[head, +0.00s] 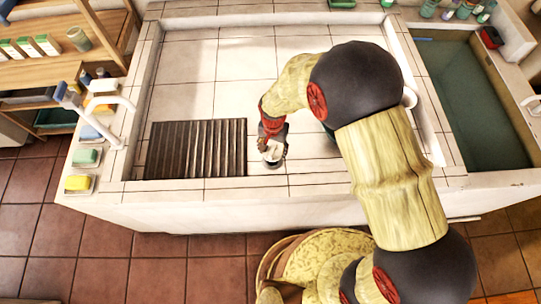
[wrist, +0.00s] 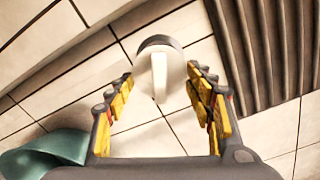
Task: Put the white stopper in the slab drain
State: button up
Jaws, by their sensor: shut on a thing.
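The white stopper (wrist: 158,70) shows between my fingertips in the wrist view, with a raised grip pointing toward my palm. My gripper (wrist: 160,88) is shut on it. In the head view my gripper (head: 271,143) points down over the tiled slab (head: 190,70), near its front edge, and the white stopper (head: 272,152) shows at its tip. A dark grey rim shows beside the stopper in both views. I cannot tell whether it is the drain or the stopper's underside, nor whether the stopper touches the slab. The drain is not clearly visible.
A dark slatted rack (head: 195,148) lies just left of my gripper. A teal object (wrist: 45,155) stands on the slab's other side, mostly behind my arm in the head view. A white faucet (head: 110,105) and soaps are at left. A water-filled basin (head: 465,100) is at right.

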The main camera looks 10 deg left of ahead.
aim_at(273, 148)
jog(key=shift+f+b, duration=1.9)
jog(key=shift+f, duration=1.05)
jog(key=shift+f, duration=0.45)
jog(key=o, duration=1)
jog(key=shift+r, duration=0.15)
jog(key=shift+r+p, duration=3.5)
jog(key=shift+r, duration=1.9)
